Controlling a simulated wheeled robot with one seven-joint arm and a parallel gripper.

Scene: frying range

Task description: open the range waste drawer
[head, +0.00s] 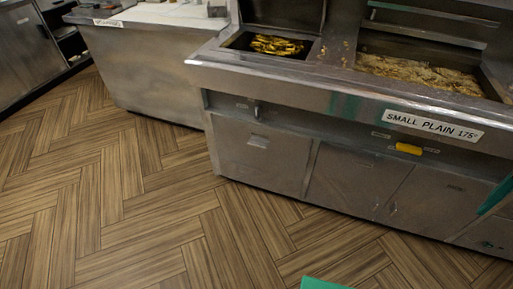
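The frying range (290,85) stands at the upper right of the head view, with a sloped steel front. Below its front edge are several closed steel fronts: a left one (250,165) with a small pale plate near its top, a middle one (350,182), and a right one (432,203). All look flush and shut. No label readable here says which is the waste drawer. My gripper is not in view.
A sign (433,125) reads "SMALL PLAIN 175°", above a yellow handle or knob (409,149). Fried food (276,45) lies in a bay on top. A steel counter (150,75) stands left of the range. The wooden floor (130,210) is clear in front. A green piece (325,284) shows at the bottom edge.

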